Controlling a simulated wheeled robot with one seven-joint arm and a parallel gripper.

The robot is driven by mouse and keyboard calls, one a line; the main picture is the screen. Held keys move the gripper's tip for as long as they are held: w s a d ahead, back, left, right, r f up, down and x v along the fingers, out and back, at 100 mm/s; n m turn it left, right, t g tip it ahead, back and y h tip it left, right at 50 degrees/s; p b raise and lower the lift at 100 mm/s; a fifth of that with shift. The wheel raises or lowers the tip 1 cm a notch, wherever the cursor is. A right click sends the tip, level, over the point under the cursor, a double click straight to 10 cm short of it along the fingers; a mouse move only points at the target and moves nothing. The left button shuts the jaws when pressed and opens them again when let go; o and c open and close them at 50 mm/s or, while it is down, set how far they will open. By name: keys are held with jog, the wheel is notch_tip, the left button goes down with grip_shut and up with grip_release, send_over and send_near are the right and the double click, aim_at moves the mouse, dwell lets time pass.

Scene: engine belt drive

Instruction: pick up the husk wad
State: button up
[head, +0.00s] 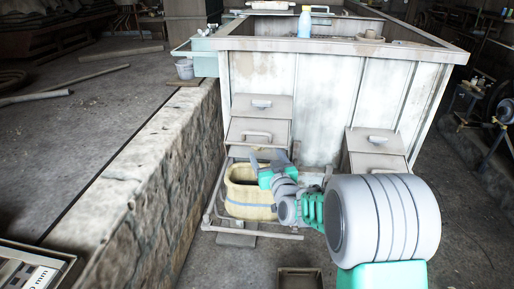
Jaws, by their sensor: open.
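I cannot make out the husk wad in the head view; it may be hidden or too small to tell. My gripper (262,166) is open at the end of my grey and teal arm. It is at the rim of a yellowish basket (249,207) with a blue band, in front of the white cabinet. The arm and gripper cover the basket's right side and part of its opening. I cannot tell whether anything is between the fingers or touching them.
The white cabinet (315,105) has sloped hatches with handles, one (376,142) on its right. A blue-white bottle (305,22) stands on top. A low stone wall (150,185) runs along the left. A dark open box (300,279) sits on the floor in front.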

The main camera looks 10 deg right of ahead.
jog(key=w, duration=0.5)
jog(key=w+f, duration=0.1)
jog(key=w, duration=0.1)
jog(key=shift+w+a+b, duration=0.3)
jog(key=shift+a, duration=0.1)
jog(key=c, duration=1.4)
jog(key=shift+b, duration=0.4)
